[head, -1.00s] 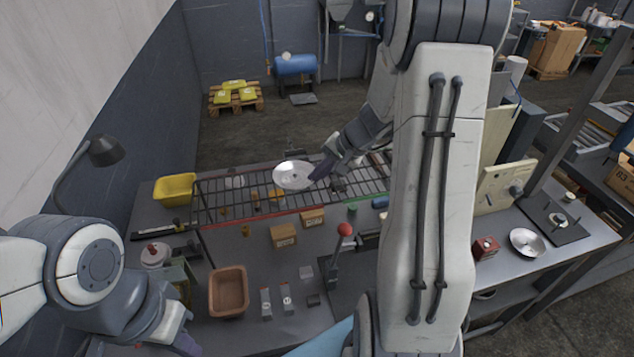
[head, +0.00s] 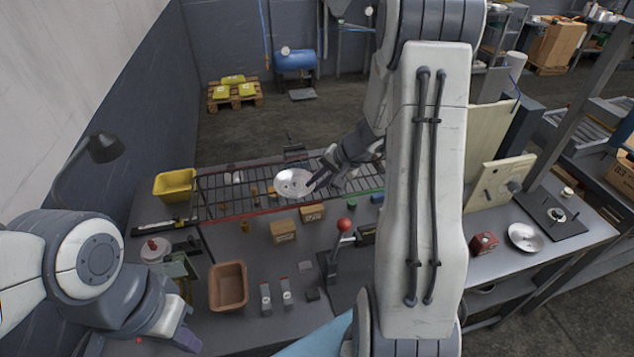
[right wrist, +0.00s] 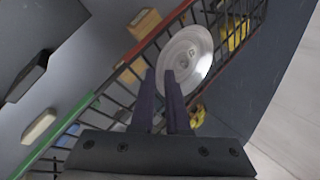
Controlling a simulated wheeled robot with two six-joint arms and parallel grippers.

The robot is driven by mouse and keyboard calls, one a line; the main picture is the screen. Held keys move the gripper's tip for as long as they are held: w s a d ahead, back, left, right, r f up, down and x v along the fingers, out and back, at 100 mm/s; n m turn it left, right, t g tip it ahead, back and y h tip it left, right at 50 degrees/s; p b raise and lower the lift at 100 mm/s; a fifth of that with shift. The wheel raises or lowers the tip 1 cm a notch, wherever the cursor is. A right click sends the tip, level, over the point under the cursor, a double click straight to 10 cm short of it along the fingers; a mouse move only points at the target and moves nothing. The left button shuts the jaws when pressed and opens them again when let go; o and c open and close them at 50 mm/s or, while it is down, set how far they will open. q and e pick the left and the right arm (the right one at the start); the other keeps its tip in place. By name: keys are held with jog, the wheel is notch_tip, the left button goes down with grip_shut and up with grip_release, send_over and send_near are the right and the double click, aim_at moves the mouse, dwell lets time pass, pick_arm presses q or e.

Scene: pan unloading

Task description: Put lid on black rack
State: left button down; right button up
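The lid (head: 291,184) is a round, shiny silver disc over the bars of the black rack (head: 232,207), and it looks to rest on them. It also shows in the right wrist view (right wrist: 193,52), just past the fingertips. My right gripper (head: 314,183) is at the lid's right edge. In the right wrist view its two dark fingers (right wrist: 160,76) stand apart with a gap, and the right finger overlaps the lid's rim. My left gripper (head: 186,338) is low at the left, away from the rack; its fingertips are not clear.
A yellow bin (head: 174,186) stands left of the rack. Cardboard boxes (head: 283,231), a brown tray (head: 228,287) and a red-knobbed lever (head: 344,225) stand in front. A silver dish (head: 525,237) is at the right. My right arm hides the middle right.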

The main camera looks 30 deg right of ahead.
jog(key=shift+r, duration=0.15)
jog(key=shift+s+d+r, duration=0.2)
jog(key=shift+r, duration=0.1)
jog(key=b+v, duration=0.2)
jog(key=v, duration=0.9)
jog(key=s+a+n+g, duration=0.2)
jog(key=a+n, duration=0.2)
jog(key=a, duration=0.6)
jog(key=s+a+n+g, duration=0.2)
jog(key=s+a+n, duration=0.15)
jog(key=a, duration=0.65)
jog(key=s+a+f+n+g+h, duration=0.1)
jog(key=s+a+n, duration=0.4)
jog(key=s, duration=0.2)
jog(key=s+a+f+n+h, duration=0.1)
jog(key=s+a+n+h, duration=0.1)
jog(key=s+a+n, duration=0.2)
jog(key=s+n, duration=0.2)
jog(key=s, duration=0.2)
jog(key=shift+a+g, duration=0.4)
